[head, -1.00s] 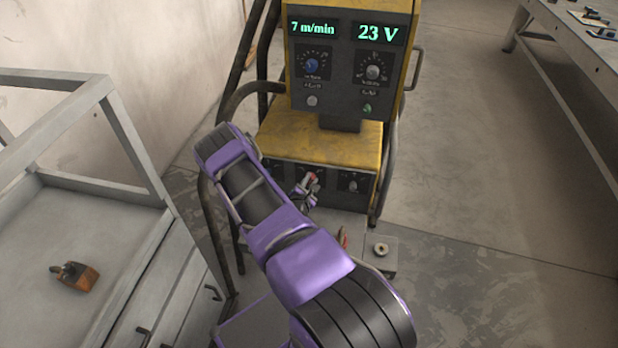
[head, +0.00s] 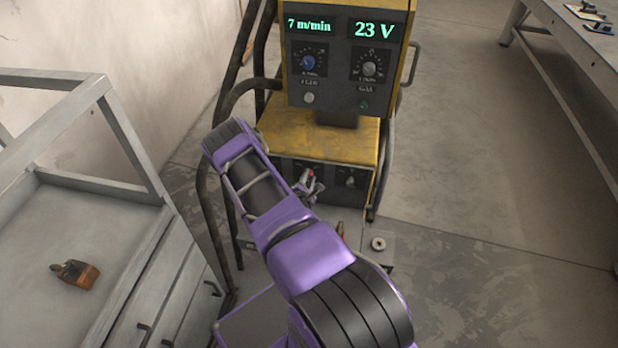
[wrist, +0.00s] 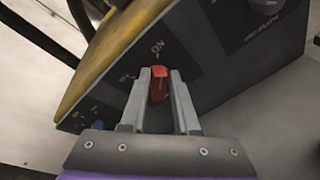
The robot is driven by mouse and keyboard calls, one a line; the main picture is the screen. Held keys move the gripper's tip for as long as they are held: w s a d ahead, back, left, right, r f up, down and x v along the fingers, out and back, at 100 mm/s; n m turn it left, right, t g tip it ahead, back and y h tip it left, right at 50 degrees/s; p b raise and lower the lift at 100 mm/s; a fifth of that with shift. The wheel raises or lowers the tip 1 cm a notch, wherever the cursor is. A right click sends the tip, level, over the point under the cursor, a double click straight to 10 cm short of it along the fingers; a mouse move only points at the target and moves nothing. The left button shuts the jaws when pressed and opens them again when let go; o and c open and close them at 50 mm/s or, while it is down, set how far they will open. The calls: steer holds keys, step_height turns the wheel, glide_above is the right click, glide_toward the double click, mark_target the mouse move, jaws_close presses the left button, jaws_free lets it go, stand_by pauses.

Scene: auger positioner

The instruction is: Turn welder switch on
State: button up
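The welder (head: 330,135) is a yellow and dark grey unit at the top centre of the head view. Its displays are lit, reading 7 m/min and 23 V. The red switch (wrist: 159,84) is on its lower dark panel; in the wrist view it points at the ON mark, with another mark to its left. My gripper (wrist: 161,76) has one finger on each side of the switch, very close to it. I cannot tell whether both fingers touch it. In the head view my gripper (head: 308,180) is small and partly hides the switch.
A grey frame cart (head: 85,185) with drawers stands at left, with an orange-brown object (head: 76,273) on it. A metal table (head: 575,60) is at upper right. Dark bent tubes flank the welder. The floor at right is clear.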

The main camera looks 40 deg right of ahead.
steer(key=shift+o, duration=1.4)
steer(key=shift+r, duration=0.1)
steer(key=p+v, duration=0.1)
steer(key=v, duration=1.6)
steer(key=shift+a, duration=0.2)
